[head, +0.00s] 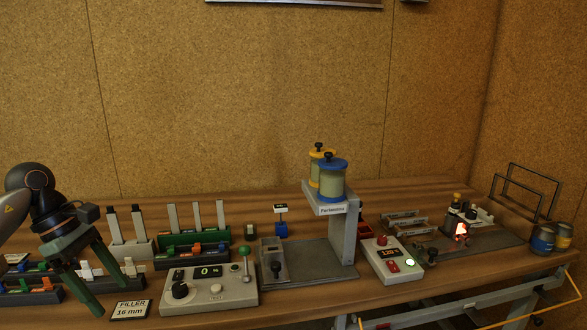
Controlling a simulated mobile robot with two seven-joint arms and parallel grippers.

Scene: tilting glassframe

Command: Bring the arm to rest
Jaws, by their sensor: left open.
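My left gripper (95,276) is at the left of the head view, over the left part of the wooden bench. Its two long green fingers point down and stand apart, with nothing seen between them but the bench and items behind. The fingertips are close to the filler label (130,310), which reads "FILLER 16 mm". I cannot tell whether they touch the bench. My right gripper is not in view.
Racks of coloured parts (192,256) stand near the gripper. A grey control box (209,291) with a display is to their right. A stand (345,228) holds two jars (332,180). A box reading about 120 (391,261) and cans (542,239) are farther right.

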